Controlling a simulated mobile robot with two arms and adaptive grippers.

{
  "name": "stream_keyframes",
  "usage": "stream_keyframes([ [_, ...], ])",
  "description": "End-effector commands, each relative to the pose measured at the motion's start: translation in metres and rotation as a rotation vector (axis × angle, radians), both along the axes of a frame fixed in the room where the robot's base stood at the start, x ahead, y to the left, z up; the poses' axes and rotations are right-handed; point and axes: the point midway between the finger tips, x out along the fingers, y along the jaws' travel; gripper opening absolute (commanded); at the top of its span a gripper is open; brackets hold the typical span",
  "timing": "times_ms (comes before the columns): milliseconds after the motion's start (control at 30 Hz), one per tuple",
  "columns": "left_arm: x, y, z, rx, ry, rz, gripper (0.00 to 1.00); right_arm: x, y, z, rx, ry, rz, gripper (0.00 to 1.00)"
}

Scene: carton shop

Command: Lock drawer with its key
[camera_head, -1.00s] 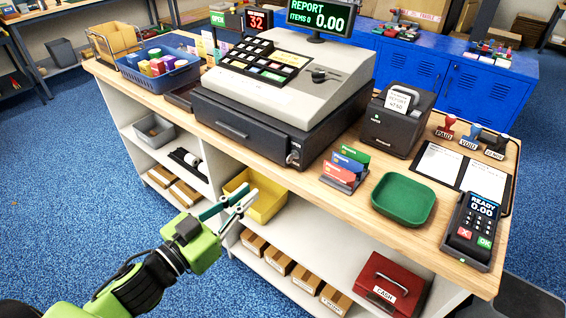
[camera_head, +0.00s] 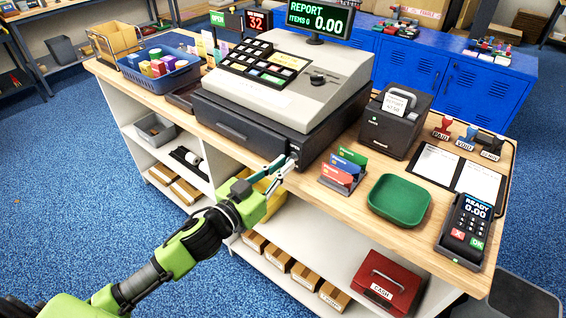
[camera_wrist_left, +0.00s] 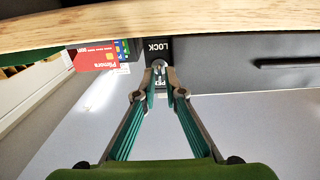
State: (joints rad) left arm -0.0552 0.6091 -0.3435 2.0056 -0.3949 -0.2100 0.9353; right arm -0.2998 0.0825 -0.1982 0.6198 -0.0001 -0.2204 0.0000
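The drawer (camera_head: 236,128) under the cash register looks shut. A lock (camera_head: 295,148) sits at the right end of its front. In the left wrist view, a black plate marked LOCK (camera_wrist_left: 157,48) shows, with a small metal piece, seemingly the key (camera_wrist_left: 158,68), in front of it. My left gripper (camera_head: 288,162) is at the lock. In the left wrist view, its fingertips (camera_wrist_left: 161,76) stand slightly apart on either side of the metal piece. I cannot tell whether they touch it. My right gripper is not in view.
The counter edge (camera_wrist_left: 75,32) runs close by the fingers. Right of the lock stand a card rack (camera_head: 341,176) and a green tray (camera_head: 400,199). A yellow bin (camera_head: 272,204) and a red cash box (camera_head: 389,284) are on the shelf below.

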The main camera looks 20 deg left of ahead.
Motion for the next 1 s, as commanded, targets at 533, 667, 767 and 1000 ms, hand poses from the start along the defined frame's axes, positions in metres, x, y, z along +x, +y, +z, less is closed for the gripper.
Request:
stream_keyframes([
  [533,0.0065,-0.0024,0.0000,0.000,0.000,0.000,0.00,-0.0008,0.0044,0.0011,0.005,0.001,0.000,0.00],
  [667,0.0064,-0.0024,0.0001,0.001,0.000,0.000,0.00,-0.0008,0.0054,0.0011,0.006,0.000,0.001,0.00],
  [767,0.0064,-0.0024,0.0002,0.007,-0.002,0.000,0.00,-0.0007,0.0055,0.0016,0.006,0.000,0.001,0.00],
  [1000,0.0062,-0.0026,0.0012,0.078,-0.029,0.000,0.00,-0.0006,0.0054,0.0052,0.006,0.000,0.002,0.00],
])
